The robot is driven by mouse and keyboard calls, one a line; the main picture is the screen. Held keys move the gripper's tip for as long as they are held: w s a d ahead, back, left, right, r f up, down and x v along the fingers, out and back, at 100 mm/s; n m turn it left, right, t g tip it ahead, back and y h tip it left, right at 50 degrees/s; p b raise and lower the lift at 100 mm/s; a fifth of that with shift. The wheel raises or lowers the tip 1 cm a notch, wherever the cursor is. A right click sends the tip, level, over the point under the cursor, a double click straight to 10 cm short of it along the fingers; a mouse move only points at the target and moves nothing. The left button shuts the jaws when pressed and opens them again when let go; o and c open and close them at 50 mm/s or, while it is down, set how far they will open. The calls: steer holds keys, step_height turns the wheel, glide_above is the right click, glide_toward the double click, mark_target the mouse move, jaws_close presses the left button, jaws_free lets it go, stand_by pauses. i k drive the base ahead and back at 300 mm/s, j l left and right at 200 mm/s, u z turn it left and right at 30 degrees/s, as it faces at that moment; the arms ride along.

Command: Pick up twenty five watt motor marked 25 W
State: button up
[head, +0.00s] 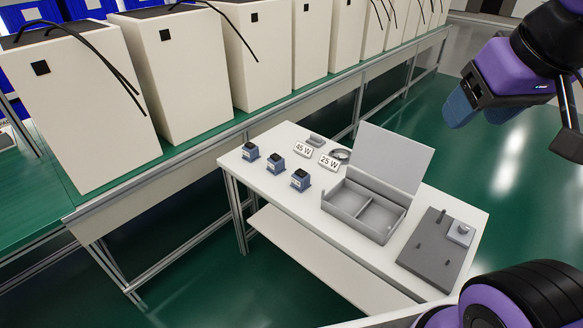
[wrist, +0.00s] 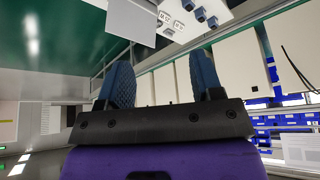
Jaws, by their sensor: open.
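Three small motors with dark tops and blue-grey bodies stand in a slanting row on the white table (head: 262,182): a left one (head: 250,151), a middle one (head: 275,163) and a right one (head: 300,179). Any markings on them are too small to read, so I cannot tell which is the 25 W motor. A "25 W" card (head: 330,162) and a "45 W" card (head: 303,149) stand behind the row. My gripper (head: 480,112) is raised at the upper right, well away from the motors. Its blue fingers are apart and empty in the wrist view (wrist: 162,78).
A grey two-compartment box (head: 347,210) with its lid (head: 393,157) raised stands right of the motors. A dark grey plate (head: 432,255) with pegs lies at the table's right end. Tall white cabinets (head: 180,75) line the bench behind. Green floor is open on the right.

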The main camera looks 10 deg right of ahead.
mark_target(276, 163)
steer(key=k+j+z, duration=0.1)
steer(key=j, duration=0.4)
steer(key=k+j, duration=0.1)
steer(key=j, duration=0.35)
steer(key=i+j+z, duration=0.1)
steer(key=j, duration=0.2)
steer(key=i+j, duration=0.2)
steer(key=j, duration=0.15)
steer(key=i+j+z, duration=0.15)
steer(key=j, duration=0.2)
steer(key=i+j+z, duration=0.1)
steer(key=j, duration=0.2)
steer(key=i+j+z, duration=0.15)
steer(key=i+j, duration=0.65)
steer(key=j, duration=0.15)
